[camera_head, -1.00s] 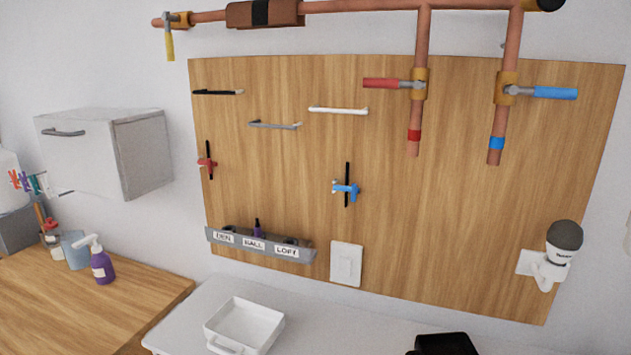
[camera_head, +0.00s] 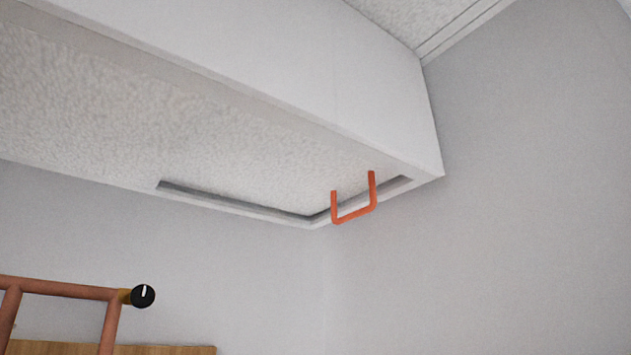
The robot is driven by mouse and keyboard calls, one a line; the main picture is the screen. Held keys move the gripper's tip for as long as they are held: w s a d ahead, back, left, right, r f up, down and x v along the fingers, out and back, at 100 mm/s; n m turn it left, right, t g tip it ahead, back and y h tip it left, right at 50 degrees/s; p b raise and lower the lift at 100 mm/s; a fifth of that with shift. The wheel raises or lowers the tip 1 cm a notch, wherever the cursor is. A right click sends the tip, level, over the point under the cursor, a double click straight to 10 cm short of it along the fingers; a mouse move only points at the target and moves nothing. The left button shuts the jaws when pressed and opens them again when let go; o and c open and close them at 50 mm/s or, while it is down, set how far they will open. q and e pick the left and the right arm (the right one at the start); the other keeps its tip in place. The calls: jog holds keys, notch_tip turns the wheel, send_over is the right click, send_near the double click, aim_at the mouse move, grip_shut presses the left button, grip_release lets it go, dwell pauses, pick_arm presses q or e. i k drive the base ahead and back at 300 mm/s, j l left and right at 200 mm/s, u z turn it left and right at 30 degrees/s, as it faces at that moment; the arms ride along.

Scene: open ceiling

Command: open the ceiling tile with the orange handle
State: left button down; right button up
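An orange U-shaped handle (camera_head: 354,214) hangs down near the right corner of a rough white ceiling tile (camera_head: 240,150). The tile lies in a smooth white frame, and a dark recessed gap shows along part of its lower edge and at its right corner. I cannot tell from this view whether the tile sits level in the frame. Neither gripper is in view, and nothing touches the handle.
A white beam-like edge (camera_head: 330,90) runs diagonally beside the tile. Copper pipes (camera_head: 60,290) with a black knob (camera_head: 143,296) are at the lower left, above the top of a wooden board (camera_head: 170,350). Plain grey walls surround the corner, with open space below the handle.

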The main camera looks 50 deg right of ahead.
aim_at(231, 152)
jog(key=z, duration=1.25)
jog(key=l+u, duration=0.25)
jog(key=k+j, duration=0.05)
jog(key=j, duration=0.05)
